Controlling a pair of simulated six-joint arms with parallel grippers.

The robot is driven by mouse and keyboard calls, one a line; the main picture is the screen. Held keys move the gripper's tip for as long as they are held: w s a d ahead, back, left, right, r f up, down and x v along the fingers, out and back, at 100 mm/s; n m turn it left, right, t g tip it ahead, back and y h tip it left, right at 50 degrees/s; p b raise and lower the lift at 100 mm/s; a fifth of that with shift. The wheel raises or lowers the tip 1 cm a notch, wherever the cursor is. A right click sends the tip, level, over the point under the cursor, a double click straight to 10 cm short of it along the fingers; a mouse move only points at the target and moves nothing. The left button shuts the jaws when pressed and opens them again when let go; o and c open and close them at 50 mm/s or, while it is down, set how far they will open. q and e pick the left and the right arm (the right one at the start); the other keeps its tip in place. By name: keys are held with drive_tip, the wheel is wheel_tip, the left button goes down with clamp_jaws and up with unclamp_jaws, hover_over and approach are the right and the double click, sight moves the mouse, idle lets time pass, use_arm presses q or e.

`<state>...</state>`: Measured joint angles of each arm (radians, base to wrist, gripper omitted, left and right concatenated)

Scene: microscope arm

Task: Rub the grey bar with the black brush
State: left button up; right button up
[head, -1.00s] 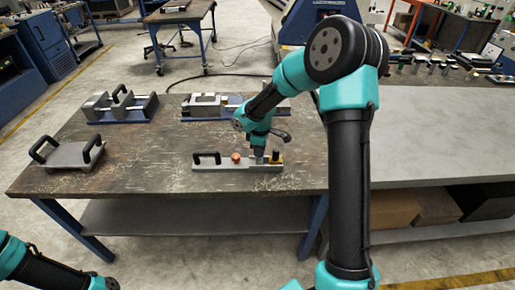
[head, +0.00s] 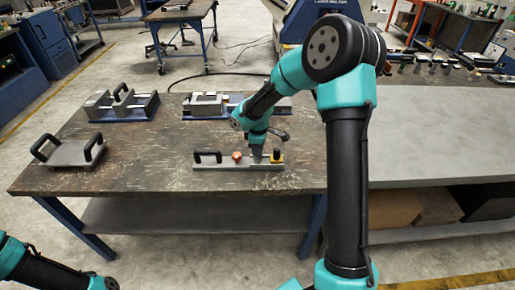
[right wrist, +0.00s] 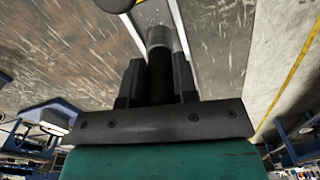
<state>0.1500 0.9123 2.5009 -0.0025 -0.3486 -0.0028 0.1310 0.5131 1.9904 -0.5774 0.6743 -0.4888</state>
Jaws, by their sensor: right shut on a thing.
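The grey bar (head: 225,166) lies lengthwise near the front edge of the dark worktable, with a black handle at its left end and a copper-coloured knob beside it. My right gripper (head: 257,153) points down over the right half of the bar. In the right wrist view, the gripper (right wrist: 158,85) is shut on a dark upright cylinder with a grey lower part, which looks like the black brush (right wrist: 160,70). Its lower end is over the pale bar; I cannot tell whether it touches. The left arm shows at the bottom left, its gripper out of view.
A black-and-yellow piece (head: 277,156) stands at the bar's right end. A two-handled plate (head: 75,154) lies at left; blue-based vises stand behind (head: 120,107) and (head: 205,106). A grey bench (head: 440,130) adjoins at right. The table's middle is clear.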

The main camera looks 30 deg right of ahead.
drive_tip(key=shift+s+d, duration=0.45)
drive_tip(key=shift+d, duration=0.2)
drive_tip(key=shift+w+a, duration=0.4)
drive_tip(key=shift+a, duration=0.2)
drive_tip(key=shift+w+a, duration=0.4)
drive_tip(key=shift+a, duration=0.2)
drive_tip(key=shift+s+d, duration=0.7)
drive_tip(key=shift+d, duration=0.35)
drive_tip(key=shift+d+r, duration=0.15)
drive_tip(key=shift+r, duration=0.05)
wheel_tip(320, 180, up, 8)
drive_tip(key=shift+f, duration=0.2)
